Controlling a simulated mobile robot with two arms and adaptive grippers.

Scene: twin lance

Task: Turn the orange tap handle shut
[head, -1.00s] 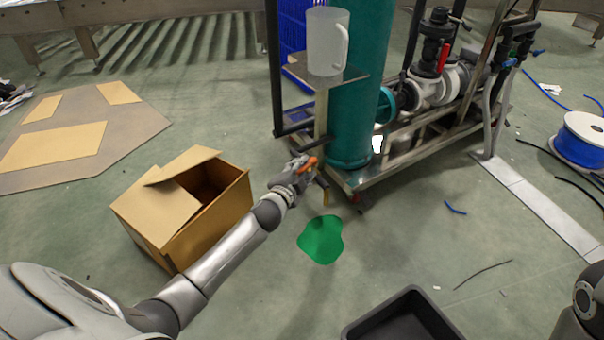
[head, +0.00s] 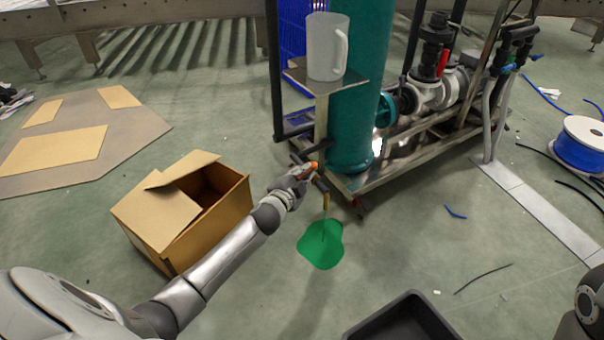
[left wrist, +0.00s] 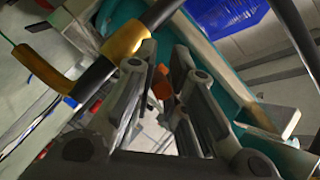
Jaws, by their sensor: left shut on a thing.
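The orange tap handle (head: 313,166) shows at my left gripper's fingertips. In the left wrist view, a small part of the orange handle (left wrist: 161,82) sits between the two fingers. My left gripper (head: 303,172) is shut on it; the fingers hide most of the handle. The brass tap (head: 326,200) points down just right of the gripper, and its bent brass body (left wrist: 125,40) shows in the left wrist view. A thin green line hangs below its spout, above a green puddle (head: 320,243) on the floor. My right gripper is out of view.
The teal column (head: 355,100) and metal skid stand behind the tap. A clear jug (head: 326,48) sits on a small shelf (head: 350,84) above it. An open cardboard box (head: 165,225) is left of my forearm. A black tray (head: 405,325) lies at the front.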

